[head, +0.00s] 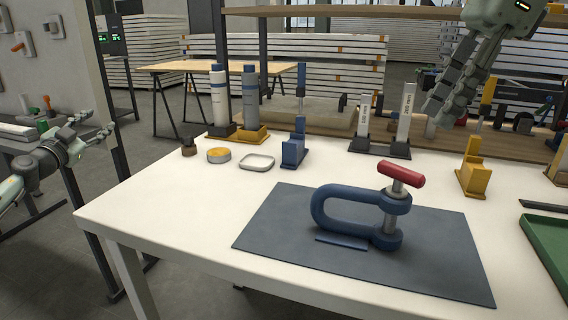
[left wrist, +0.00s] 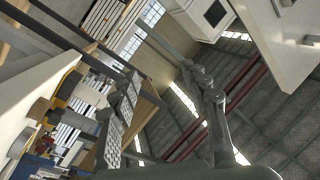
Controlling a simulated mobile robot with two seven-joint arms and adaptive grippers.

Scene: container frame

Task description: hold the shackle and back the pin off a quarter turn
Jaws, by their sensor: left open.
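A blue shackle (head: 330,212) lies on a dark grey mat (head: 270,225) on the white table, its bow to the left. Its grey pin (head: 390,222) stands upright through the two eyes at the right, topped by a red cross handle (head: 400,173). My left gripper (head: 98,124) is open and empty, left of the table and well away from the shackle. Its spread fingers show in the left wrist view (left wrist: 165,95) with nothing between them. My right gripper (head: 438,122) hangs over the table's back right, apart from the shackle; its finger gap cannot be made out.
A blue block stand (head: 294,152), a pale dish (head: 257,162) and a yellow-topped round tin (head: 219,155) stand behind the mat. A yellow stand (head: 472,178) is at the back right. A green tray (head: 548,250) lies at the right edge. The table's front left is clear.

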